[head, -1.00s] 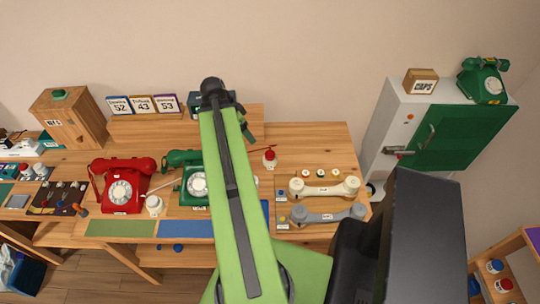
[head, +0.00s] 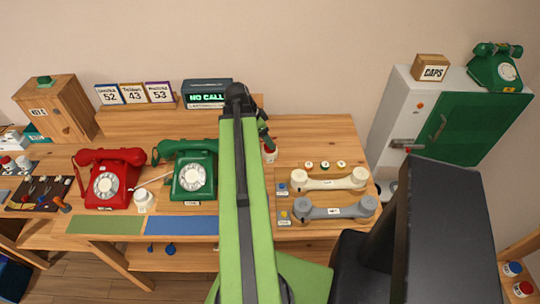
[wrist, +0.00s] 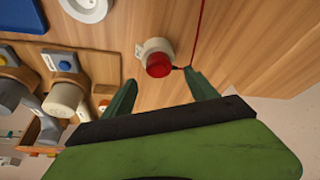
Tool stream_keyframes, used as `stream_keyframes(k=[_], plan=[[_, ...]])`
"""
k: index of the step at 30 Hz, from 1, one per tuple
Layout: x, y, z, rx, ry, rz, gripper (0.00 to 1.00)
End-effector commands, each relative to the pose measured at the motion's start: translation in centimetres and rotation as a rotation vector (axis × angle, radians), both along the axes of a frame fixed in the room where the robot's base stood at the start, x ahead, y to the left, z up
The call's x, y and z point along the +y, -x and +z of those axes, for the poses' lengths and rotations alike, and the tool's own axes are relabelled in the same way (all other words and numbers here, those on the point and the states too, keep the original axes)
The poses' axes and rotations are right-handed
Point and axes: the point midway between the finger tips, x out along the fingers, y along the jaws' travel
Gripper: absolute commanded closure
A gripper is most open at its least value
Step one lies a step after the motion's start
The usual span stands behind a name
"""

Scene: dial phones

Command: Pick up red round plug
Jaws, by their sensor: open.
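The red round plug (wrist: 158,65) has a red top and a white collar and sits on the wooden desk. In the head view the red plug (head: 269,154) is right of my arm, close under my gripper (head: 264,138), which is mostly hidden by the arm. In the wrist view my gripper (wrist: 159,78) is open, with its two green fingers apart. The plug lies ahead of and roughly between the fingertips, and no finger clearly touches it. A thin red cord (wrist: 197,30) runs beside the plug near the right fingertip.
A cream handset (head: 330,180) and a grey handset (head: 334,208) lie right of the plug. A green phone (head: 192,172) and a red phone (head: 108,180) stand to the left. A "NO CALL" display (head: 207,94) is behind. Desk at back right is clear.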

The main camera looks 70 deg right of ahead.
Motion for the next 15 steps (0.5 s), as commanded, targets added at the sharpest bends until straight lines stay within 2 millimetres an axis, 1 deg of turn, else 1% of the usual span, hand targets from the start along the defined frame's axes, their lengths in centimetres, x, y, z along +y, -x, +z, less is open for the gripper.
stream_keyframes(k=[3,5,12,15], plan=[[0.0,0.0,0.0,0.000,0.000,0.000,0.33],[-0.1,0.1,-0.6,0.000,0.000,0.000,0.33],[-0.9,0.8,-4.6,0.000,0.000,0.000,0.33],[-1.2,1.1,-5.2,0.000,0.000,0.001,0.33]])
